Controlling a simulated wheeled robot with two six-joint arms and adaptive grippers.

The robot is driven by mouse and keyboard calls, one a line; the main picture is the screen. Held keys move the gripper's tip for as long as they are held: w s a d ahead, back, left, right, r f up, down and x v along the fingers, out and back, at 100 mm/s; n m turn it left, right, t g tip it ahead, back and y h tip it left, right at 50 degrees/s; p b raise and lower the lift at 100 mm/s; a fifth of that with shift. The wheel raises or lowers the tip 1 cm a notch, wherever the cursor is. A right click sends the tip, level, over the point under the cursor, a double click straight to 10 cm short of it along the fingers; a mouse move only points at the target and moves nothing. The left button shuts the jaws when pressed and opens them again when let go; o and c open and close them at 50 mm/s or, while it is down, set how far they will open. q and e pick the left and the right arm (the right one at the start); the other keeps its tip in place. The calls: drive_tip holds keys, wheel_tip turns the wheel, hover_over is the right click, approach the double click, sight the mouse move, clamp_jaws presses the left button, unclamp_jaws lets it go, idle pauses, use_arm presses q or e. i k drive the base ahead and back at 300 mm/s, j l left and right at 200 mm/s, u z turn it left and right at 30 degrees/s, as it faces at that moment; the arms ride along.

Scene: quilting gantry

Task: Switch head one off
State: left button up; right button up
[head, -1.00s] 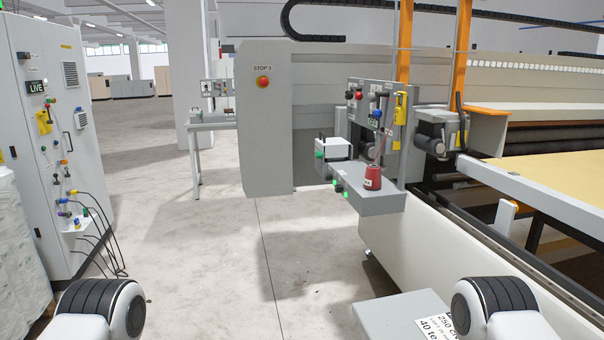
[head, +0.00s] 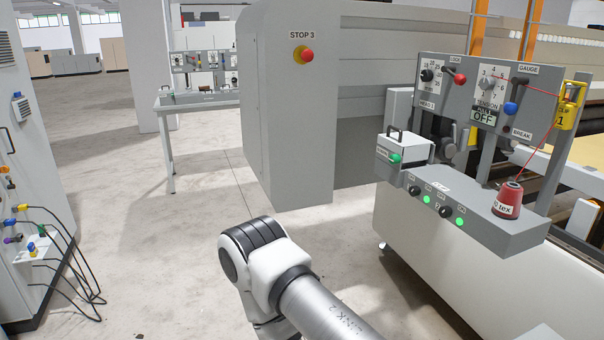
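The head one control panel (head: 455,98) is a grey upright plate at the right in the head view. It carries a dark rotary knob (head: 427,75), a red-knobbed lever (head: 459,78), a tension dial (head: 490,84) and a blue-knobbed lever (head: 511,107). A red thread cone (head: 507,200) stands on the shelf. Neither gripper is in view; one of my arm links shows at bottom centre.
A white box (head: 402,157) with a green button stands left of the panel. A grey machine end housing (head: 290,100) bears a red STOP 3 button (head: 304,55). A cabinet with cables (head: 30,200) is at the left. The floor (head: 150,230) between is clear.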

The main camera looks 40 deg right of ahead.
sight(414, 191)
drive_tip(key=i+z, duration=0.25)
drive_tip(key=i, duration=0.15)
drive_tip(key=i+j+z, duration=0.55)
drive_tip(key=i, duration=0.2)
drive_tip(key=l, duration=0.1)
